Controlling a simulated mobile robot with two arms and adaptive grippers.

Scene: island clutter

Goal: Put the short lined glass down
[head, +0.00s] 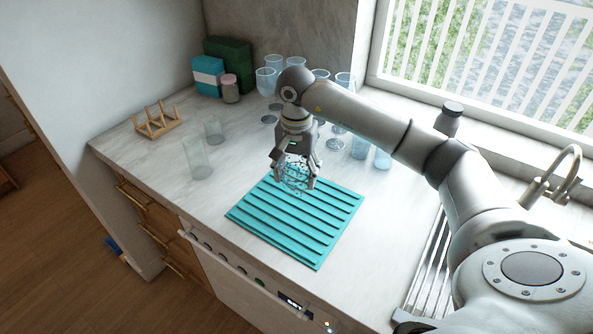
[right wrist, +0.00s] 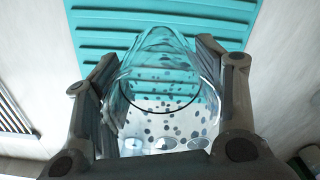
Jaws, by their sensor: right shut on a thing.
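My right gripper (head: 295,172) is shut on a clear short glass (head: 293,178), with one finger on each side of it. The glass is over the far part of the ribbed teal mat (head: 300,230); I cannot tell whether it touches the mat. In the right wrist view the glass (right wrist: 160,75) sits between the fingers of the gripper (right wrist: 160,105), with the mat (right wrist: 100,40) behind it. Dark dot-like marks show on the glass there, and I cannot make out lines. My left gripper is out of view.
Two clear glasses (head: 197,160) (head: 214,130) stand left of the mat, near a wooden rack (head: 157,121). Several stemmed glasses (head: 266,82) stand behind my right arm. Blue tumblers (head: 382,158) stand to its right, before the sink tap (head: 570,165). The mat's near part is bare.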

